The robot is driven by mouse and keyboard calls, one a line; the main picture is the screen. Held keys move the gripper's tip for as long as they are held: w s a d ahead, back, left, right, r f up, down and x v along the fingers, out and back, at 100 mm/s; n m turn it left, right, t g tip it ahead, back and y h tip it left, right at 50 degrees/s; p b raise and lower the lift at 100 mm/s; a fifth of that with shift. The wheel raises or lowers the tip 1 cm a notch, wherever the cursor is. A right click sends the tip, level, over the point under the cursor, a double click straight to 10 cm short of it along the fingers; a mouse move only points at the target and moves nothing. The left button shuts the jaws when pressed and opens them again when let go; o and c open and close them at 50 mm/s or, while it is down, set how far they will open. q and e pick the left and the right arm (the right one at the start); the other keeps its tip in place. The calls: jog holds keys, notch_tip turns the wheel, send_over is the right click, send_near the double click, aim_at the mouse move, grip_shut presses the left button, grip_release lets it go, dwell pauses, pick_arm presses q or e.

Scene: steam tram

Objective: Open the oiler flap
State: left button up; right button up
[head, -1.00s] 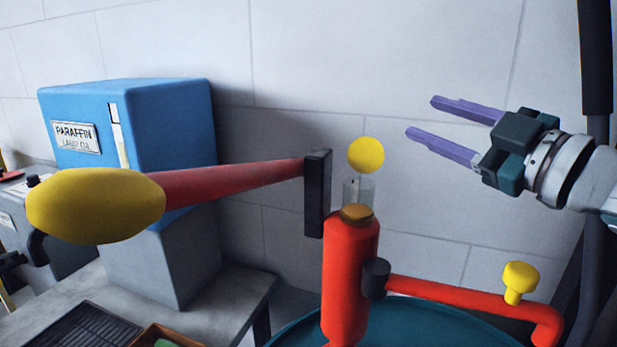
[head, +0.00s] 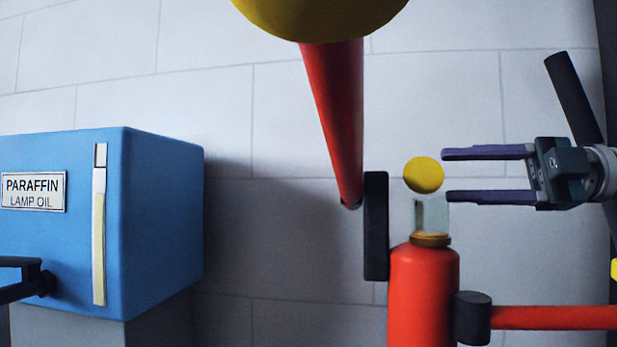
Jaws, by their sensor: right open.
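The oiler seems to be the small clear glass cup (head: 432,215) with a brass collar (head: 431,239) on top of the red cylinder (head: 424,295). A yellow ball (head: 424,174) sits just above the cup; whether it belongs to a flap, I cannot tell. No separate flap plate shows clearly. My right gripper (head: 446,175) comes in from the right, level with the ball. Its two purple fingers are spread and empty, one tip above and one below the ball's height, close to its right side. I cannot tell whether they touch. My left gripper is out of view.
A red lever (head: 335,120) with a big yellow knob (head: 320,12) rises from a black plate (head: 376,225) left of the cup. A red pipe (head: 555,318) runs right, below my gripper. A blue paraffin tank (head: 165,225) stands left. A pale tiled wall is behind.

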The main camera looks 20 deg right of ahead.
aim_at(420, 175)
jog(key=p+x, duration=0.1)
jog(key=x, duration=0.3)
jog(key=shift+w+a+r, duration=0.1)
jog(key=shift+w+a, duration=0.05)
jog(key=shift+a, duration=0.15)
jog(key=shift+w+a, duration=0.35)
jog(key=shift+a, duration=0.15)
grip_shut()
